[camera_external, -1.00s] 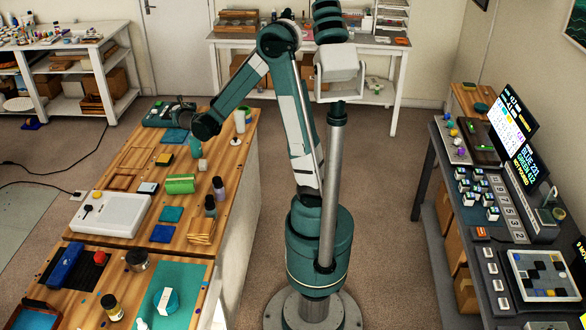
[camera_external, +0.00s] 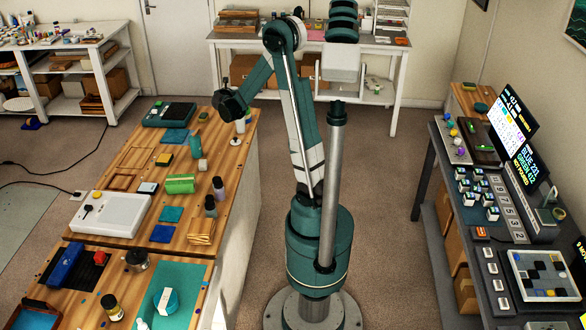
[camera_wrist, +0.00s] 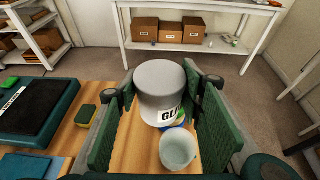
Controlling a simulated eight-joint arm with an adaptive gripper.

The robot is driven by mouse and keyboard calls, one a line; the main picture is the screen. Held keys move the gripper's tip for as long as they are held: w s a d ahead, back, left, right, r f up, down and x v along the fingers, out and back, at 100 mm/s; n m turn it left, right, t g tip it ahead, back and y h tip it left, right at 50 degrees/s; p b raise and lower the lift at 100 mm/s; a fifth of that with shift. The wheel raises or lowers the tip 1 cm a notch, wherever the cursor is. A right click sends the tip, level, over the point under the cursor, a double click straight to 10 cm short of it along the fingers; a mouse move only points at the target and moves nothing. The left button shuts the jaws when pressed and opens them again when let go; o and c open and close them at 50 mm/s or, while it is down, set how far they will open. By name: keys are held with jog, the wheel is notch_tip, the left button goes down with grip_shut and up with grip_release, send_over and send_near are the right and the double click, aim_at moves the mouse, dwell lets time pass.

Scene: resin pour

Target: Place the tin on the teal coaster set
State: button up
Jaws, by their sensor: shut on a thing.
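A grey-white tin (camera_wrist: 160,82) with a label reading "GL", partly hidden, stands upright between the two green fingers of my gripper (camera_wrist: 160,110) in the wrist view. The gripper is shut on it. In the external view my gripper (camera_external: 230,104) is at the far right corner of the wooden bench, and a pale tin (camera_external: 240,126) shows just below it. Flat teal-blue squares lie on the bench, one toward the back (camera_external: 175,136) and one nearer (camera_external: 171,214). I cannot tell which teal item is the coaster set.
A pale cup (camera_wrist: 178,150) is close in front of the tin. A dark-topped teal device (camera_wrist: 38,108) and a small sponge (camera_wrist: 85,115) are to the left. A green block (camera_external: 180,184), dark bottles (camera_external: 210,206) and a white box (camera_external: 110,214) occupy the bench.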

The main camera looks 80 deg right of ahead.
jog(key=s+d+m+g+y, duration=0.1)
jog(key=s+d+m+g, duration=0.2)
jog(key=s, duration=1)
jog(key=s+d+m+g+y, duration=0.1)
jog(key=s+d+m+g, duration=0.15)
jog(key=s+d, duration=0.65)
jog(key=s+d+m+g+y, duration=0.1)
jog(key=s+m+g, duration=0.15)
jog(key=s, duration=1.35)
jog(key=s+a+m+g+y, duration=0.2)
jog(key=s, duration=1.1)
jog(key=s+a+m+g+y, duration=0.2)
jog(key=s+a+m+y, duration=0.1)
jog(key=s, duration=1)
jog(key=s+a+m+g+y, duration=0.2)
jog(key=s, duration=1.1)
jog(key=s+a+r+m+t+y, duration=0.15)
jog(key=s+a+m+y, duration=0.9)
jog(key=s+a, duration=2.3)
jog(key=s+a+r+m+t+y, duration=0.1)
jog(key=s+a+m+t+y, duration=0.3)
jog(key=a, duration=0.9)
jog(key=s+a+m+t+y, duration=0.15)
jog(key=s+a, duration=0.45)
jog(key=a, duration=0.7)
notch_tip(320, 180, down, 13)
jog(key=shift+a, duration=0.2)
